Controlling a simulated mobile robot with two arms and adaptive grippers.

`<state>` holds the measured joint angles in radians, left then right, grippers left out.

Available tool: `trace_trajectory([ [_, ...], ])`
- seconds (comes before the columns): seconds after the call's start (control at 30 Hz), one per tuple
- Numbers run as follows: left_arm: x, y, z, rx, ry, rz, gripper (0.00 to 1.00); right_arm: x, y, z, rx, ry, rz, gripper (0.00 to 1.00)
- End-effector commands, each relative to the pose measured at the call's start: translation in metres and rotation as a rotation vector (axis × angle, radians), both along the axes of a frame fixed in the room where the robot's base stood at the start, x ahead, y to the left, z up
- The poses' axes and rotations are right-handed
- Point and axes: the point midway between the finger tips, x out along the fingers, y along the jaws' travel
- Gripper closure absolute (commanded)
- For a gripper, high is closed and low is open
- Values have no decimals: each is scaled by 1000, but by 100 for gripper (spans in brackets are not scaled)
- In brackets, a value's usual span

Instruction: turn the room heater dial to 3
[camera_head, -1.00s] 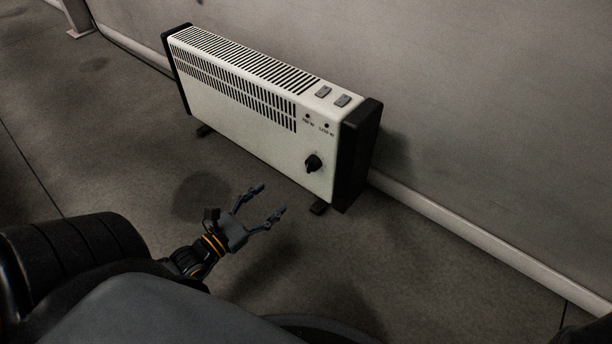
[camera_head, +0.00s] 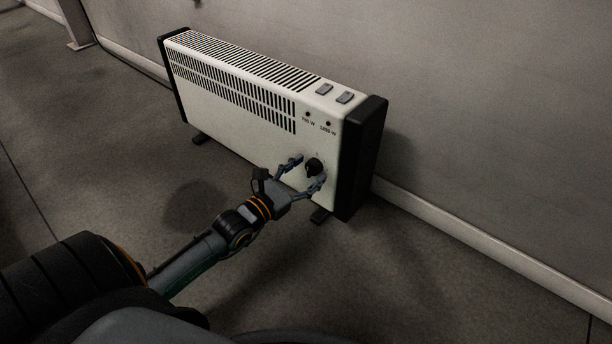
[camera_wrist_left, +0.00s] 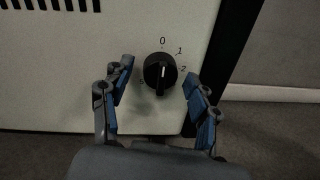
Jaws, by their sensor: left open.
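The room heater (camera_head: 230,105) is a long white box with black ends, standing on the floor by the wall. Its black dial (camera_head: 314,166) sits low on the front, near the right end. The white line on the dial is near vertical; which end points is unclear. My left gripper (camera_head: 307,175) is open, its fingers on either side of the dial, apparently apart from it. My right gripper is not visible.
Two grey switches (camera_head: 334,93) sit on the heater's top right. The wall (camera_head: 480,120) with its pale skirting (camera_head: 450,222) runs close behind the heater. The floor (camera_head: 100,150) in front is clear apart from my arm.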

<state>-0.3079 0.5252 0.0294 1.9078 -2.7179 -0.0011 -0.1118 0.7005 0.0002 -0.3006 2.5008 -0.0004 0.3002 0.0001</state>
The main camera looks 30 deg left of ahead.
Motion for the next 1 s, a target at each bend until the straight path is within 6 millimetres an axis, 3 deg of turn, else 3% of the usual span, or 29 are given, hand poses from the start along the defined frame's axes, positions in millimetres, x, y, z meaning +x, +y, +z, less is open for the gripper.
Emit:
trace_trajectory([
  [0.2, 0, 0, 0, 0, 1, 0, 40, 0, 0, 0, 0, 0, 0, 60],
  [0.47, 0, 0, 0, 0, 1, 0, 93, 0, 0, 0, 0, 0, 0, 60],
  [0.77, 0, 0, 1, 26, -1, 0, 94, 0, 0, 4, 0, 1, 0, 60],
  [1.0, 0, 0, 2, 146, -8, 1, 94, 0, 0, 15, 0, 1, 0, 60],
])
